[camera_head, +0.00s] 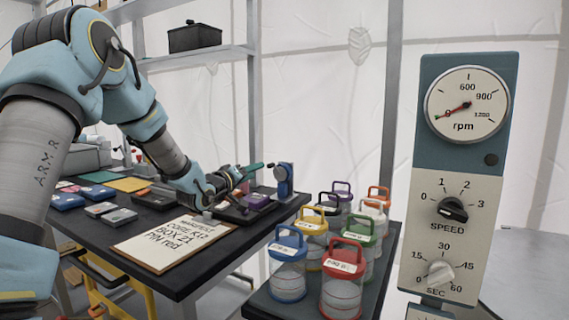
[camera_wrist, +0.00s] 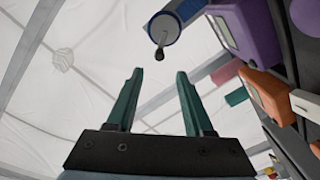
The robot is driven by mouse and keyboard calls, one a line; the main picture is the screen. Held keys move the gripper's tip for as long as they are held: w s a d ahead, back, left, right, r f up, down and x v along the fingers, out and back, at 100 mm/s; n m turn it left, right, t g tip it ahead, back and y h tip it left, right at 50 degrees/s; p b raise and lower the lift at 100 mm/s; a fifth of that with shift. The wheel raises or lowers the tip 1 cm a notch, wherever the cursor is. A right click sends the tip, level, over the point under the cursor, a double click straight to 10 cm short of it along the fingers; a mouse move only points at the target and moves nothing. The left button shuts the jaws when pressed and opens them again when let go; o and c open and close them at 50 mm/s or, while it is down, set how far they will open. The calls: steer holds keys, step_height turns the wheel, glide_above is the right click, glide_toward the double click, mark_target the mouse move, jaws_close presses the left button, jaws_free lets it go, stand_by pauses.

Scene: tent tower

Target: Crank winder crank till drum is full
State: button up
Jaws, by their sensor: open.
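The winder (camera_head: 284,184) is a small blue upright unit with a round face at the far right end of the dark table. In the wrist view a blue cylinder end, seemingly the winder (camera_wrist: 190,10), carries a thin crank with a dark knob (camera_wrist: 160,54). My gripper (camera_head: 258,168) is just left of the winder in the head view. In the wrist view my gripper (camera_wrist: 160,72) has its two green fingers apart, with nothing between them. The knob appears beyond the fingertips, roughly in line with the gap. I cannot tell how full the drum is.
A purple box (camera_wrist: 248,28) and an orange box (camera_wrist: 268,95) stand right of the fingers. A clipboard (camera_head: 158,246) lies on the table. Several lidded jars (camera_head: 288,270) stand on a tray in front. A control panel (camera_head: 460,180) with an rpm gauge rises at right.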

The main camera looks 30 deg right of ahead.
mark_target(268, 166)
steer(key=p+x, duration=0.2)
steer(key=x, duration=0.8)
steer(key=shift+s, duration=0.1)
steer(key=shift+c, duration=0.4)
jaws_close()
